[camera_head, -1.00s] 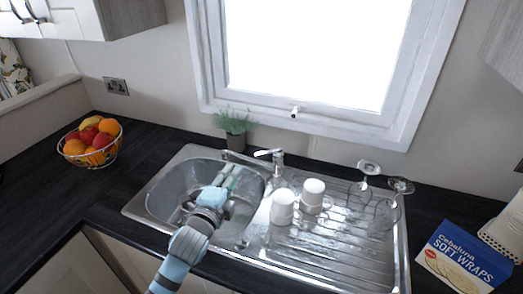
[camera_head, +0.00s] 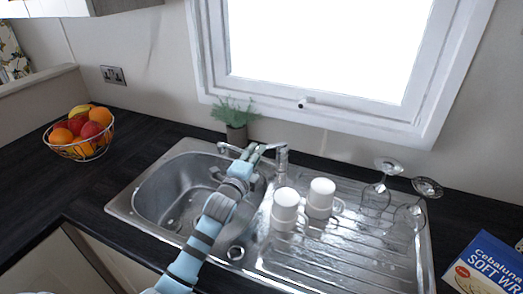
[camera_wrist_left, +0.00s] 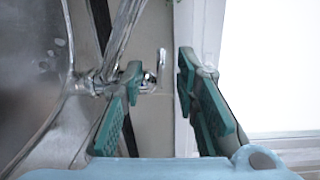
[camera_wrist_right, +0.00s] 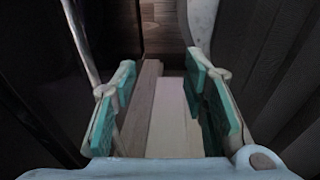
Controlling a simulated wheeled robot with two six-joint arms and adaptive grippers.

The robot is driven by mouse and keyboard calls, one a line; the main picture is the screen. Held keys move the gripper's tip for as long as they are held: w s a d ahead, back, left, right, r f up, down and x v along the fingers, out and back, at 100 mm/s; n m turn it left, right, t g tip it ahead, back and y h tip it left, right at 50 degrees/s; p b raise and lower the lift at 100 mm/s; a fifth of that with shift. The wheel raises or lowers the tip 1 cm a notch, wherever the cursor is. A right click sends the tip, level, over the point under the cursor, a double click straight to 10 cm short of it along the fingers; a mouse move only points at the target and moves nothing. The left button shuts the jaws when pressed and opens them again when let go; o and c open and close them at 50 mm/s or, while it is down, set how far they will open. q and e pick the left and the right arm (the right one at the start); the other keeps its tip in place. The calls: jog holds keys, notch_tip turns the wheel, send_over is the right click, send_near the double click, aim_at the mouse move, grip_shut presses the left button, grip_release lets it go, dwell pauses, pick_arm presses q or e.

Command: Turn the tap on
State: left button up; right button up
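The chrome tap (camera_head: 282,163) stands at the back of the sink (camera_head: 150,190), its spout reaching left over the bowl. My left gripper (camera_head: 257,151) is beside the top of the tap and partly hides it. In the left wrist view, the left gripper (camera_wrist_left: 160,78) is open, with the tap's chrome parts (camera_wrist_left: 150,82) showing near and between its fingers. I cannot tell whether they touch. My right gripper (camera_wrist_right: 163,85) is open and empty in its wrist view. The right gripper is outside the head view.
Two white cups (camera_head: 286,198) (camera_head: 321,192) stand upside down on the drainer, close to the tap, with wine glasses (camera_head: 376,195) at its right. A potted plant (camera_head: 236,130) stands behind the sink, below the window. A fruit basket (camera_head: 80,148) is on the left and a wraps box (camera_head: 488,265) on the right.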

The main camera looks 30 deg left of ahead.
aim_at(271, 146)
pick_arm(q)
jog(key=w, duration=0.4)
jog(key=shift+w+a+f+b, duration=0.2)
jog(key=shift+w+b, duration=0.1)
jog(key=shift+w, duration=0.1)
jog(key=shift+c, duration=0.2)
grip_shut()
